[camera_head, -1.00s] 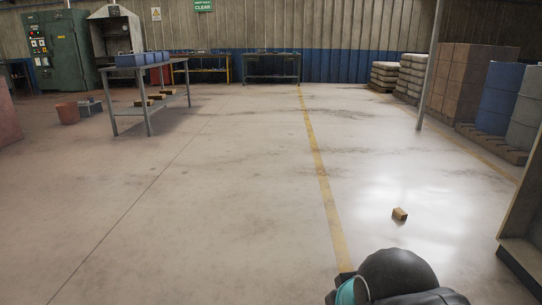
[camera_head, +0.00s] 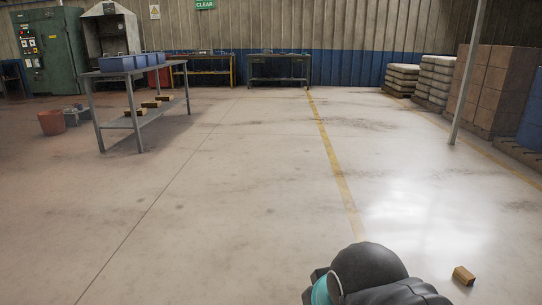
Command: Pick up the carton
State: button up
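A small brown carton (camera_head: 464,275) lies on the pale concrete floor at the bottom right, just right of my arm. It rests on the floor with nothing touching it. Part of my arm shows at the bottom edge as a dark rounded joint with a teal band. My gripper is not in view, so its fingers cannot be seen.
A metal table (camera_head: 138,72) with blue bins on top and several small brown boxes (camera_head: 151,104) on its lower shelf stands at the left. The middle floor is open.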

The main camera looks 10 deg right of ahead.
aim_at(466, 277)
jog(key=z, duration=0.1)
jog(key=i, duration=1.9)
jog(key=z, duration=0.85)
jog(key=i, duration=1.55)
jog(key=z, duration=1.75)
jog(key=i, duration=1)
jog(key=z, duration=0.4)
